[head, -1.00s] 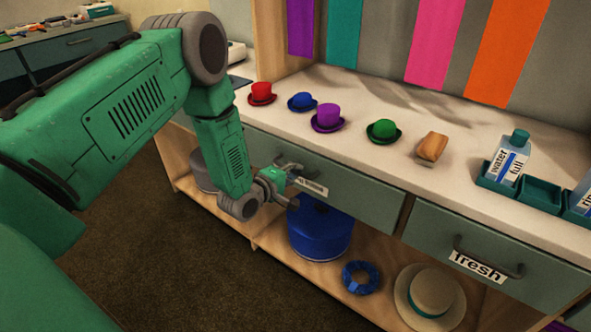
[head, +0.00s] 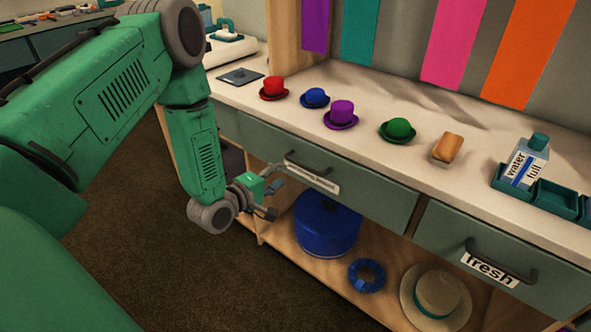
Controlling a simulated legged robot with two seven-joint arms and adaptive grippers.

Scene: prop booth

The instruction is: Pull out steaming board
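The likely steaming board front is the left green-grey panel (head: 372,196) under the counter. It has a dark bar handle (head: 308,170) and a white label (head: 312,179) too small to read surely. The panel looks flush with the counter front. My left gripper (head: 276,197) is in front of the panel's lower left part, below and left of the handle. Its fingers are apart, nothing shows between them, and it looks clear of the handle. My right gripper is out of view.
On the counter (head: 400,105) stand several small hats, a brush (head: 447,148) and a water bottle (head: 525,160) in a rack. A panel marked "fresh" (head: 440,232) is at right.

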